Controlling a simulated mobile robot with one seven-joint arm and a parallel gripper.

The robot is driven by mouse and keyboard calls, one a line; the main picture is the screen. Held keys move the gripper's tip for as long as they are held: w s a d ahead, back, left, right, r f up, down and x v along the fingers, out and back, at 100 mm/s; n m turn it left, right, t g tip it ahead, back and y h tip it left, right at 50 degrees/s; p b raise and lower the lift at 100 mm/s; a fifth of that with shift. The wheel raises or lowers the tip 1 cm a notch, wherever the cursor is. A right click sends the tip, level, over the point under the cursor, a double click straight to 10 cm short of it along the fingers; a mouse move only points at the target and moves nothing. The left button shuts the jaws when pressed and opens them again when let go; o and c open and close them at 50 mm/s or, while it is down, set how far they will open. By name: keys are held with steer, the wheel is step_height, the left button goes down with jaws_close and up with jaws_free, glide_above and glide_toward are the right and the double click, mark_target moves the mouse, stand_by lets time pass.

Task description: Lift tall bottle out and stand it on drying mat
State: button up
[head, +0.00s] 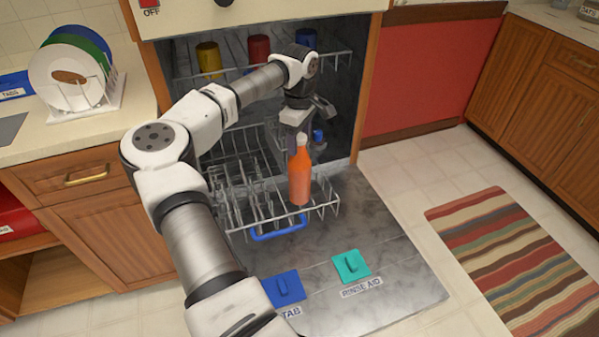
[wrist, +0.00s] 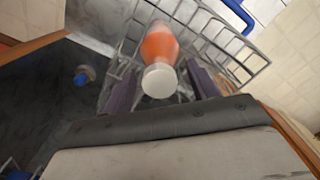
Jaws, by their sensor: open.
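The tall bottle (head: 299,178) is orange with a white cap and stands in the front right part of the dishwasher's lower rack (head: 228,215). My gripper (head: 305,122) is open above the bottle's cap. In the wrist view the bottle (wrist: 160,48) points its white cap toward me, between the two spread fingers of my gripper (wrist: 162,88). The fingers look apart from the cap, though the exact gap is hard to tell. The bottle's base is partly hidden by the rack wires. I cannot make out a drying mat in either view.
The upper rack holds yellow (head: 209,58), red (head: 258,48) and blue (head: 305,38) cups. The open dishwasher door (head: 385,235) has blue and teal lids. A plate rack (head: 95,105) stands on the left counter (head: 130,80). A striped rug (head: 520,260) lies on the floor at right.

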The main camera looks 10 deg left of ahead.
steer(key=shift+f, duration=0.2)
jaws_close()
steer(key=shift+r, duration=0.15)
stand_by(0.4)
